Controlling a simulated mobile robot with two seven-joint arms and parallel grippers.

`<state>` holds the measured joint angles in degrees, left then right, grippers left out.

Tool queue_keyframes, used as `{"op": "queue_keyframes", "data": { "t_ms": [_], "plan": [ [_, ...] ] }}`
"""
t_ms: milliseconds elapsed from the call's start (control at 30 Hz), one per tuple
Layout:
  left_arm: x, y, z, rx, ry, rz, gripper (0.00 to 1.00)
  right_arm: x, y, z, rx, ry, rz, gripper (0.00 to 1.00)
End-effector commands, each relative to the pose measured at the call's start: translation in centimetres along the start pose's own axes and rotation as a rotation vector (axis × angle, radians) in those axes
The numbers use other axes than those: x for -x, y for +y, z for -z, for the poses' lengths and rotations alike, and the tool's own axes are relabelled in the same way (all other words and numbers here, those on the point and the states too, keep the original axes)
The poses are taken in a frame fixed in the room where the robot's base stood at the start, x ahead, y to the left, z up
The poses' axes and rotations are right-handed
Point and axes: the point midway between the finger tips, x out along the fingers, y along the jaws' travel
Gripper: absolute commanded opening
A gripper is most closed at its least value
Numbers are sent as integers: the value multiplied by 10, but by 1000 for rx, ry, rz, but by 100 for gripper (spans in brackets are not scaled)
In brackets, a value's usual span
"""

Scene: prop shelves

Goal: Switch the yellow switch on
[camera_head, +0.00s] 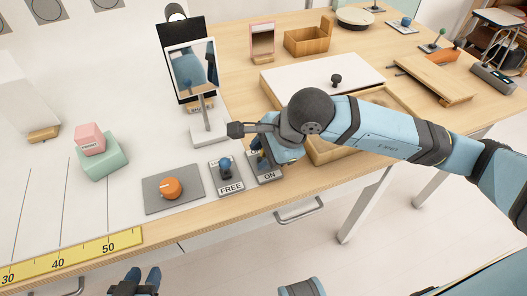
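The yellow switch (260,163) is on a grey plate marked ON, near the table's front edge. Only a little yellow shows; my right gripper hides most of it, and its lever position cannot be made out. My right gripper (262,154) is right at this switch, pointing down to the left. Its fingertips are partly hidden, so I cannot tell whether they touch or grip it. A blue switch (225,168) on a plate marked FREE stands just to the left. My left gripper (142,276) is low in front of the table, empty, its two fingers apart.
An orange knob (171,188) on a grey plate, a mirror on a stand (207,126) and pink and green blocks (102,159) are to the left. A yellow ruler (75,261) runs along the front left. A wooden box with a white lid (318,78) is behind my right arm.

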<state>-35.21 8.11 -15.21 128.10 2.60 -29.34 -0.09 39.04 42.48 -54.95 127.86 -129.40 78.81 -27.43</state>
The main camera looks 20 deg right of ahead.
Motion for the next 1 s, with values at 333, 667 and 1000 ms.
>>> {"op": "queue_keyframes", "data": {
  "t_ms": [333, 667, 1000],
  "plan": [
    [1, 0, 2, -1, -2, 1, 38, 15, -1, 0, 0, 0, 2, 38],
    [3, -1, 4, -9, -13, 7, 38, 88, -1, 0, 1, 1, 3, 38],
    [2, -3, -2, -11, -31, 13, 38, 135, 0, 0, 0, 1, 0, 38]
  ]
}}
